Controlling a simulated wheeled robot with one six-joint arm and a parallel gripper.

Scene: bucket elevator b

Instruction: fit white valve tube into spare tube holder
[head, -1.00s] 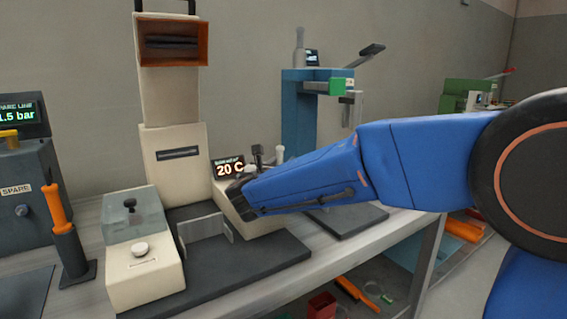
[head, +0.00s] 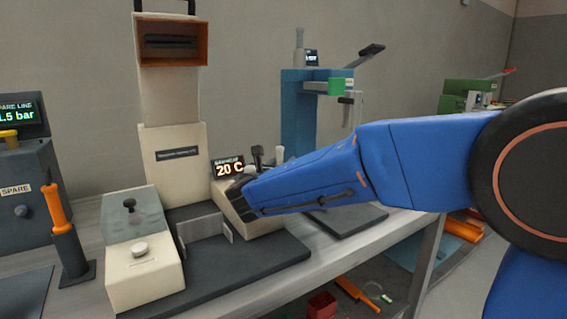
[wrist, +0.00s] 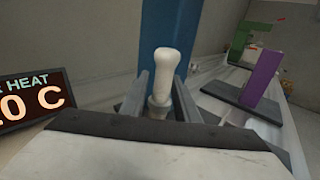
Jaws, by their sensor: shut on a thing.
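A white valve tube (wrist: 165,68) with a rounded top stands upright in the middle of the wrist view. My gripper (wrist: 163,92) has its two grey fingers on either side of it and is shut on it. In the head view a small white upright piece, which looks like the same tube (head: 280,153), shows just behind the end of my blue arm, near the 20 C display. The tube's lower end is hidden, so I cannot tell whether it sits in anything. I cannot pick out the spare tube holder with certainty.
A cream machine (head: 173,170) with a 20 C display (head: 228,167) stands on the bench at the wrist's left. An orange-handled tool (head: 56,208) stands in a black holder further left. A blue stand (head: 298,115) rises behind. A purple block (wrist: 261,80) is right in the wrist view.

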